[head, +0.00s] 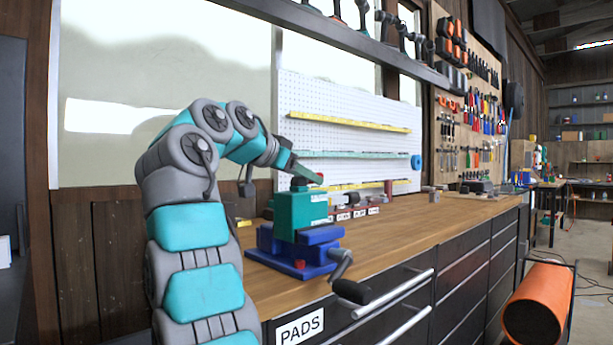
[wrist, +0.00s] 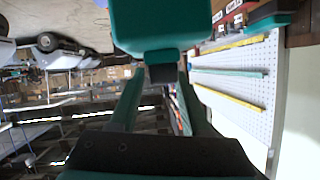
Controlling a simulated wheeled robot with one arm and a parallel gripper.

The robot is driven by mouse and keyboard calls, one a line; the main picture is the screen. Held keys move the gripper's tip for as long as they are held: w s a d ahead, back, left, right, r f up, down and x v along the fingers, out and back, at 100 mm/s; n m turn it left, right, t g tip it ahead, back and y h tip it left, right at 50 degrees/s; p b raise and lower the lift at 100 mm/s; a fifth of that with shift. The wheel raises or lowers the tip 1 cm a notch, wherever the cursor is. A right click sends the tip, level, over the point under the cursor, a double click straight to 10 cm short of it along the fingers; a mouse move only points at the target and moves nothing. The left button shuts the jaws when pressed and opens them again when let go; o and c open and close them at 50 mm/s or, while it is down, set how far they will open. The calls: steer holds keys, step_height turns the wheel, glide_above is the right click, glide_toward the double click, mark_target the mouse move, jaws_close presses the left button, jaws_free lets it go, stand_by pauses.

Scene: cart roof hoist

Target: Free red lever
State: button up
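A teal box (head: 301,213) sits in a blue vise (head: 300,252) on the workbench, with a dark knob (head: 298,184) on top. My gripper (head: 305,174) is at the top of the box. In the wrist view its fingers (wrist: 161,80) stand apart on either side of a dark block (wrist: 162,74) below the teal box (wrist: 162,25); whether they press on it cannot be told. A small red piece (head: 318,177) shows by the fingertips; whether it is the red lever is unclear. A small red part (head: 299,264) is on the vise base.
The vise's crank handle (head: 350,291) sticks out over the bench front. Small parts on labelled red blocks (head: 358,212) stand behind the vise. A white pegboard (head: 345,125) rises behind. The wooden benchtop (head: 400,228) is largely clear to the right. An orange cylinder (head: 537,305) is at lower right.

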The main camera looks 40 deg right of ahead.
jaws_close()
steer(key=shift+f+b, duration=0.2)
steer(key=shift+b, duration=0.5)
steer(key=h+b, duration=0.1)
steer(key=b, duration=0.1)
steer(key=shift+f+b, duration=0.15)
steer(key=shift+b, duration=0.15)
steer(key=h+b, duration=0.1)
steer(key=b, duration=0.1)
steer(key=h+b, duration=0.1)
steer(key=b, duration=0.2)
steer(key=shift+a+f+h, duration=0.1)
steer(key=shift+a+h, duration=0.15)
steer(key=shift+h, duration=0.05)
steer(key=h+b, duration=0.1)
steer(key=b, duration=0.1)
steer(key=t+h+b, duration=0.1)
steer(key=b, duration=0.2)
steer(key=h+b, duration=0.1)
steer(key=b, duration=0.1)
steer(key=shift+a+r+n+h, duration=0.3)
steer(key=shift+a+r+n, duration=0.05)
steer(key=shift+n, duration=0.05)
steer(key=shift+a+r+t+h+b, duration=0.25)
steer(key=shift+h+b, duration=0.45)
steer(key=shift+b, duration=0.5)
steer(key=shift+r+h+b, duration=0.15)
steer(key=shift+h+b, duration=0.15)
